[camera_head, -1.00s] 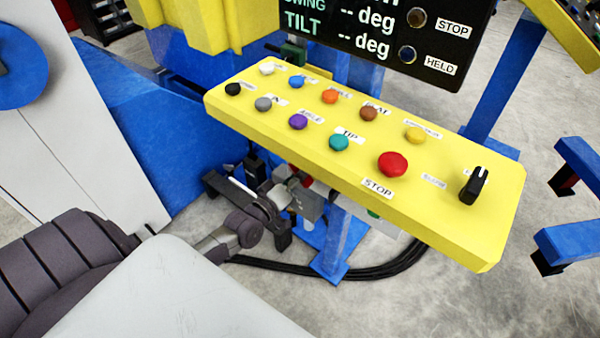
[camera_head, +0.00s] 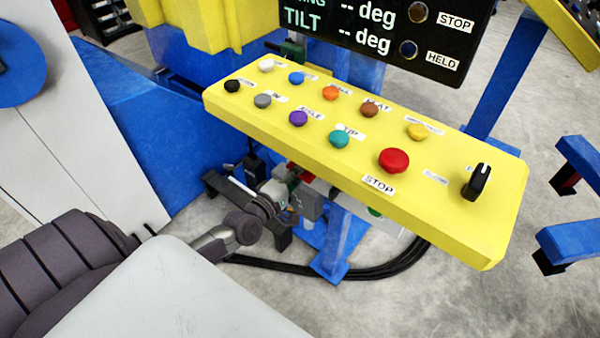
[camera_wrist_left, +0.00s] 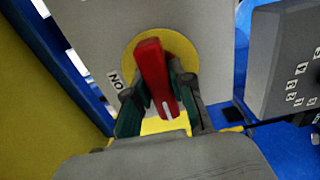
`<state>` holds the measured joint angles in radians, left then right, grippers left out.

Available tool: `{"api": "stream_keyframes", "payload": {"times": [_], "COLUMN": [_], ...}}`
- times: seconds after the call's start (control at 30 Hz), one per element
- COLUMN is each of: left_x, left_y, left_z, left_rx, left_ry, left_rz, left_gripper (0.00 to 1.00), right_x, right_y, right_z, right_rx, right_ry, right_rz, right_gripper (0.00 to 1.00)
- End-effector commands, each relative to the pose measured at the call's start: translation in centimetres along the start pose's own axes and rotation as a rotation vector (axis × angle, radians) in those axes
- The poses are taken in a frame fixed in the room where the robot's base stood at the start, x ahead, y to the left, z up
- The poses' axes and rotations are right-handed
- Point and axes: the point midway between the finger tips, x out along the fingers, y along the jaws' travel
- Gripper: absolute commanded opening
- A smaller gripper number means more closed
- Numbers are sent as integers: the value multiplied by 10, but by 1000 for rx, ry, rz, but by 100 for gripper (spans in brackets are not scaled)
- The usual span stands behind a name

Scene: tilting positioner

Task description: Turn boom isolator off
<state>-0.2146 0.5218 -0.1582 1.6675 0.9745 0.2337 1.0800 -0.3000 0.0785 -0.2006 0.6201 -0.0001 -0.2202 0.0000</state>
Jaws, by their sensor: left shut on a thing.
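The isolator in the left wrist view is a light grey plate (camera_wrist_left: 100,30) with a yellow disc (camera_wrist_left: 184,50) and a red handle (camera_wrist_left: 152,62) on it. The handle is slightly tilted, with a white mark at its lower end. An "ON" label (camera_wrist_left: 115,81) sits left of the disc. My left gripper (camera_wrist_left: 160,88) is shut on the red handle, one finger on each side. In the head view my left wrist (camera_head: 240,226) reaches below the yellow button panel, and the handle cannot be made out there. My right gripper is not in view.
The yellow button panel (camera_head: 450,215), with several coloured buttons and a black selector knob (camera_head: 477,182), overhangs my left gripper. A blue post (camera_head: 345,235) and black cables (camera_head: 385,268) are close by. A grey box (camera_wrist_left: 285,60) with numbers stands right of the isolator.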

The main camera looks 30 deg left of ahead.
Motion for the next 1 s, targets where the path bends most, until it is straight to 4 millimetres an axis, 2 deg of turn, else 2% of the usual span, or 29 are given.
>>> {"api": "stream_keyframes", "payload": {"times": [0.5,0.53,0.67,1.0], "left_x": [0,0,0,-3], "left_y": [0,0,0,-1], "left_z": [0,0,0,0], "left_rx": [-21,-21,-20,-18], "left_ry": [0,0,0,0], "left_rz": [-1,-1,-1,-2], "left_gripper": [0,25,47,48], "right_x": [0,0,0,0], "right_y": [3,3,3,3], "right_z": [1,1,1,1], "right_rx": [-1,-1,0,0], "right_ry": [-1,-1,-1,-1], "right_rz": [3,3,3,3], "right_gripper": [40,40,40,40]}}
